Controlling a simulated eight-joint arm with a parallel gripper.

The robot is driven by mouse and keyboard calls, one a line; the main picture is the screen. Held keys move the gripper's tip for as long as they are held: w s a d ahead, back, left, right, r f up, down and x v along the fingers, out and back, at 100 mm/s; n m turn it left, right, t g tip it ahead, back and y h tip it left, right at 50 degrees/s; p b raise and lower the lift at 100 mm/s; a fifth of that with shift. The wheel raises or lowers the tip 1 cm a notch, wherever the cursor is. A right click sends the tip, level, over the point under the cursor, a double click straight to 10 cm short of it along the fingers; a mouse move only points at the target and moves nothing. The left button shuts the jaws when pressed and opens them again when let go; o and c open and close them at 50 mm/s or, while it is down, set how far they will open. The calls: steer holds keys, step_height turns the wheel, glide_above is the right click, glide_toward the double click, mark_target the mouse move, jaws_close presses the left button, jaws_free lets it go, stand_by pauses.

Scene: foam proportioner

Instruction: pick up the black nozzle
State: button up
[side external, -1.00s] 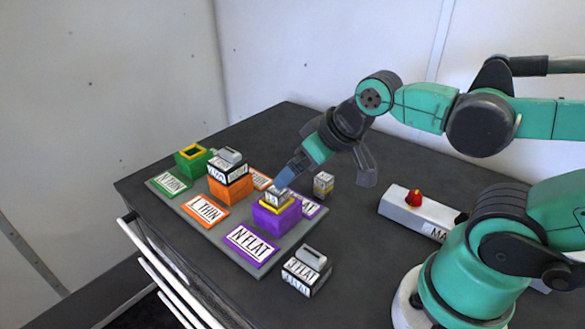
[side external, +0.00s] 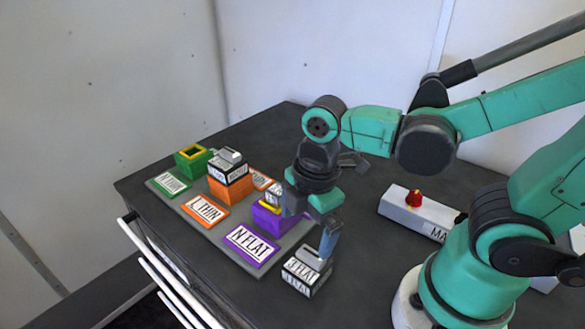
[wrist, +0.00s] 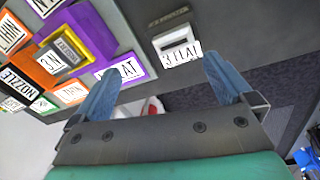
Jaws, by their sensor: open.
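One, reading like "3 FLAT" (side external: 306,270), stands alone on the dark table in front of the board. It also shows in the wrist view (wrist: 177,40), beyond and between my fingertips. The other black block (side external: 230,170) sits on an orange block (side external: 229,188) on the board. My gripper (side external: 311,226) is open and points down over the lone block, with one blue finger close above it. Nothing shows between the fingers. Whether they touch the block is unclear.
The grey board holds a green socket (side external: 193,158) with a yellow rim, a purple block (side external: 268,219) with a small yellow-edged piece, and several label plates such as "N FLAT" (side external: 250,246). A white box with a red button (side external: 414,198) stands at right. The table's front edge is near.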

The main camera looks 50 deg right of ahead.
mark_target(309, 256)
steer(key=n, duration=0.1)
steer(key=s+n+g, duration=0.1)
steer(key=shift+a+f+n, duration=0.3)
steer(key=shift+f, duration=2.8)
steer(key=shift+s, duration=0.1)
steer(key=c, duration=1.2)
